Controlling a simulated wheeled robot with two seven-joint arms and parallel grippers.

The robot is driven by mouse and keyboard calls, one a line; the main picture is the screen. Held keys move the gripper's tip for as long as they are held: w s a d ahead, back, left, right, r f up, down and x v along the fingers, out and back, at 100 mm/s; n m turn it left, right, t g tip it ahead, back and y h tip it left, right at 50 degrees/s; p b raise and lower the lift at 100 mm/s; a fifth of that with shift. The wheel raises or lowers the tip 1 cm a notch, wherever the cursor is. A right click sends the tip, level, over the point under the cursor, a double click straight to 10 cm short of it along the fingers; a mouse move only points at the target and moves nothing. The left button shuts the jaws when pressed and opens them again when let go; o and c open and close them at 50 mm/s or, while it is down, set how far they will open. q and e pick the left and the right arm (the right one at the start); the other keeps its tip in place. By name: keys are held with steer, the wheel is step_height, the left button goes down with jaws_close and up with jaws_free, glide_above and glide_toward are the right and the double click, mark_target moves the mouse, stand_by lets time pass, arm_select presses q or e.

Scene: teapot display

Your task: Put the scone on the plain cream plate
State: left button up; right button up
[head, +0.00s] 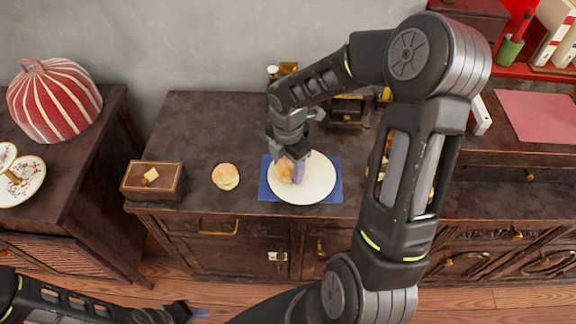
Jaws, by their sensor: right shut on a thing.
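My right gripper (290,165) is shut on a golden-brown scone (285,171) at the left part of the plain cream plate (318,182). The scone is partly hidden by the fingers, and I cannot tell whether it touches the plate. The plate lies on a blue mat (267,188) on the dark wooden cabinet. My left gripper (197,312) is low at the bottom edge, in front of the cabinet and away from the plate; its finger opening is not clear.
Another round, pale-topped bun (226,176) lies left of the mat. A wooden box (153,181) with a yellow piece on top stands farther left. My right arm hides part of the cabinet top right of the plate. The cabinet top behind the bun is clear.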

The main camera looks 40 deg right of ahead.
mark_target(288, 164)
steer(key=o, duration=1.4)
steer(key=shift+c, duration=0.2)
step_height(288, 164, up, 12)
steer(key=shift+p, duration=0.45)
